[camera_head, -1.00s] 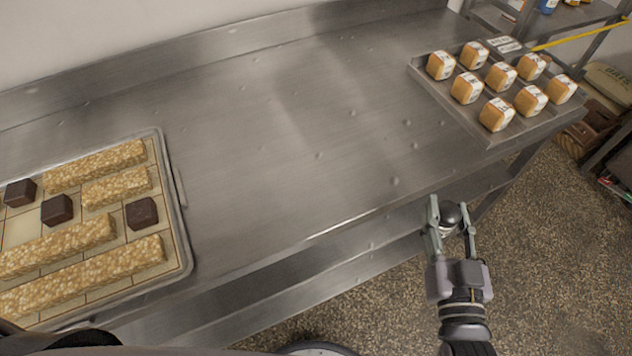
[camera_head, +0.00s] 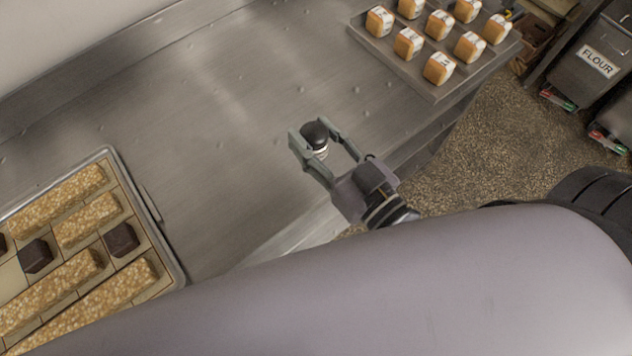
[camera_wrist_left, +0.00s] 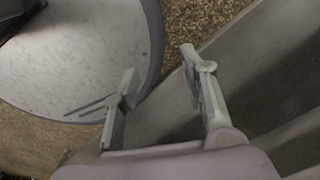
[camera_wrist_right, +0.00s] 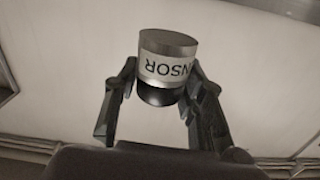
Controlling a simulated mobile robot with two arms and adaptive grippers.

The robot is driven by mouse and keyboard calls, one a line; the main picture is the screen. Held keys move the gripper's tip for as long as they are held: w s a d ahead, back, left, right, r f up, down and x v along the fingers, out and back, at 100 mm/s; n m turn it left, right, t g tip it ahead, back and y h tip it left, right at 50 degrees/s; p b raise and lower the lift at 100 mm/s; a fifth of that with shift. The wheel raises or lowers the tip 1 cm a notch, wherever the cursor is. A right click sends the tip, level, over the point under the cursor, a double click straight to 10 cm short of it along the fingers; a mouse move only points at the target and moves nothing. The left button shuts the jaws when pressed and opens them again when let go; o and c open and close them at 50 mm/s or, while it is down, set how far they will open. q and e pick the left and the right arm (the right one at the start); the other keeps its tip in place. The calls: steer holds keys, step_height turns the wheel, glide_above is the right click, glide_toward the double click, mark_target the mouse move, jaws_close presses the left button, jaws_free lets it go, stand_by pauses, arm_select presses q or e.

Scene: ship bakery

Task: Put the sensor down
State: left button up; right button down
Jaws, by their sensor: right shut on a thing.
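The sensor (camera_head: 315,136) is a small dark-capped cylinder with a pale band. In the right wrist view the sensor (camera_wrist_right: 166,66) shows a silver end, a white label with part of the word "SENSOR", and a black end. My right gripper (camera_head: 318,142) is shut on it, with one finger on each side. It is over the metal counter (camera_head: 235,110); I cannot tell the height of the gap below it. My left gripper (camera_wrist_left: 163,82) is open and empty in the left wrist view, beside the counter's side. It is not visible in the head view.
A tray of oat bars and dark cubes (camera_head: 172,262) lies at the left of the counter. A metal tray of several wrapped loaves (camera_head: 436,92) sits at the far right. The counter's middle is clear. A flour bin (camera_head: 590,75) stands on the floor at right.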

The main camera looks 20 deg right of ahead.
step_height(320, 180, down, 10)
steer(key=b, duration=0.3)
arm_select(q)
steer(key=shift+w+f, duration=0.25)
steer(key=shift+f, duration=1)
steer(key=shift+w+f, duration=0.25)
steer(key=shift+f, duration=0.95)
arm_select(e)
steer(key=shift+f, duration=2.1)
arm_select(q)
steer(key=shift+b, duration=0.3)
arm_select(e)
steer(key=shift+f, duration=0.15)
steer(key=c, duration=1)
jaws_free()
steer(key=shift+c, duration=0.2)
steer(key=shift+s, duration=0.15)
